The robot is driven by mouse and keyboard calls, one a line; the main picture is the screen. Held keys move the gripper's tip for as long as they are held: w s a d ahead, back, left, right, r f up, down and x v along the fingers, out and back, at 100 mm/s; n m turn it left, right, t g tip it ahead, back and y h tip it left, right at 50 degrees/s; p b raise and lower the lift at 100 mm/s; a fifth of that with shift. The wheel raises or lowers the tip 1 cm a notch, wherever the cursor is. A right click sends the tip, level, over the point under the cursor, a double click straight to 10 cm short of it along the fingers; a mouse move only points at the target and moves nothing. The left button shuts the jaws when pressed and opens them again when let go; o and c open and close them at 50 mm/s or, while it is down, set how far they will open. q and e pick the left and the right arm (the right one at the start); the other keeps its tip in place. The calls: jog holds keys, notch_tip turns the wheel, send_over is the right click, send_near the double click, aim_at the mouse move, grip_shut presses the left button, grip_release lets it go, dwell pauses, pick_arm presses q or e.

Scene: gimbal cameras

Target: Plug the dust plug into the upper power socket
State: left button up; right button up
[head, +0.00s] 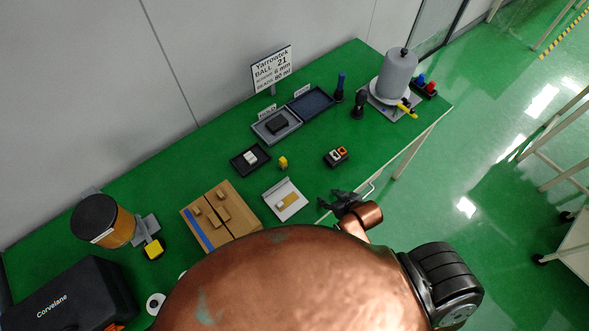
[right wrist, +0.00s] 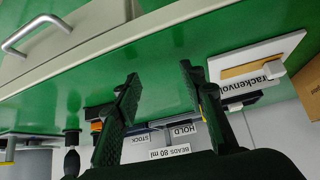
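I cannot surely tell which thing is the dust plug or the upper power socket. A small black unit with orange and white parts (head: 336,157) lies on the green table. A white panel with a tan block (head: 285,198) lies near the front edge; in the right wrist view a white panel (right wrist: 262,58) has a partly hidden label. My right gripper (head: 328,203) is just right of that panel, near the table's front edge. In the right wrist view its two black fingers (right wrist: 158,76) are apart with nothing between them. My left gripper is not in view.
A wooden block board (head: 222,213) and a small yellow piece (head: 283,162) are nearby. Black trays (head: 311,102), a grey cylinder on a stand (head: 397,75) and a sign (head: 272,69) stand farther back. A black case (head: 72,298) is at left. Green table shows between items.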

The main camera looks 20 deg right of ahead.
aim_at(284, 160)
jog(key=w+a+r+t+y, duration=0.1)
jog(key=w+a+t, duration=0.1)
jog(key=w+a, duration=0.1)
jog(key=w+a+r+n+t+y, duration=0.1)
jog(key=w+a+t, duration=0.1)
jog(key=w, duration=0.4)
jog(key=w+a+r+t+y, duration=0.1)
jog(key=w+a+t, duration=0.1)
jog(key=w+a, duration=0.2)
jog(key=shift+w+r+n, duration=0.3)
jog(key=shift+w, duration=0.3)
jog(key=x, duration=0.7)
jog(key=shift+w+a, duration=0.1)
jog(key=shift+a, duration=0.1)
jog(key=shift+c, duration=0.2)
grip_shut()
